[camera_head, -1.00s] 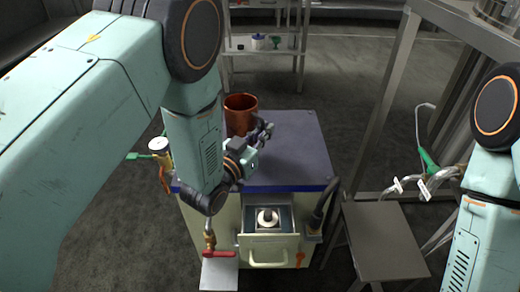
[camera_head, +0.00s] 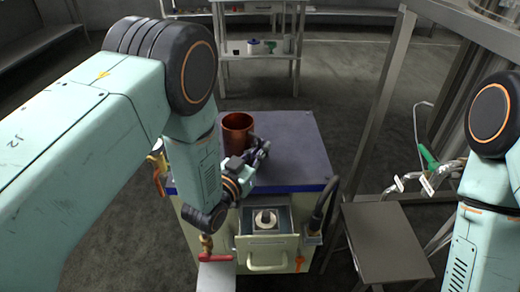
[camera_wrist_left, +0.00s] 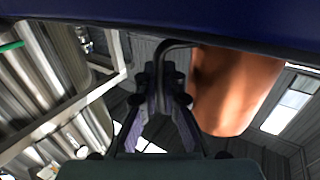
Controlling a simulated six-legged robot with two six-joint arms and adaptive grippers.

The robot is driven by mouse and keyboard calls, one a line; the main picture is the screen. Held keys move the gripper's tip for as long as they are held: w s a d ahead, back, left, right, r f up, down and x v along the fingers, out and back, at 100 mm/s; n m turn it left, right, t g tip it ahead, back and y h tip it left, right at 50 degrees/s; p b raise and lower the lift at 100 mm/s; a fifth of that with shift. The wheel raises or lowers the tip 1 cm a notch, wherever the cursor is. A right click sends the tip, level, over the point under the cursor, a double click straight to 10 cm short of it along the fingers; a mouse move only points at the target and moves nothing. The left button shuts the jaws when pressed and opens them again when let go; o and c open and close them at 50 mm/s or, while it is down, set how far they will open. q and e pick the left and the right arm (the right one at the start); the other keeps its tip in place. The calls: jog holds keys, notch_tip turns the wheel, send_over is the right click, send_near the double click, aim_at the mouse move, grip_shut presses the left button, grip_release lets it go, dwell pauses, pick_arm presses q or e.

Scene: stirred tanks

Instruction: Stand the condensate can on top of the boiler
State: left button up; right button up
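The condensate can (camera_head: 238,134) is a copper-coloured cylinder, upright over the back left part of the boiler's blue-grey top (camera_head: 290,150). My left gripper (camera_head: 258,152) is at the can's near right side, and its fingers are closed around the can's dark handle. In the left wrist view, which is upside down, the can (camera_wrist_left: 232,90) is beside the fingers (camera_wrist_left: 163,80), with the bent handle (camera_wrist_left: 180,42) running between them. The can's base lies close against the blue boiler edge (camera_wrist_left: 100,14) there; I cannot tell whether it touches. My right gripper is out of view.
An open drawer (camera_head: 267,245) and a red-handled valve (camera_head: 216,257) stick out from the boiler's front. A grey side table (camera_head: 388,245) and a metal frame (camera_head: 385,95) stand at the right. The boiler top's right half is clear.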

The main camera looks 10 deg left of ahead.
pick_arm(q)
jog(key=o, duration=0.4)
jog(key=shift+r, duration=0.2)
jog(key=p+v, duration=0.3)
jog(key=v, duration=0.9)
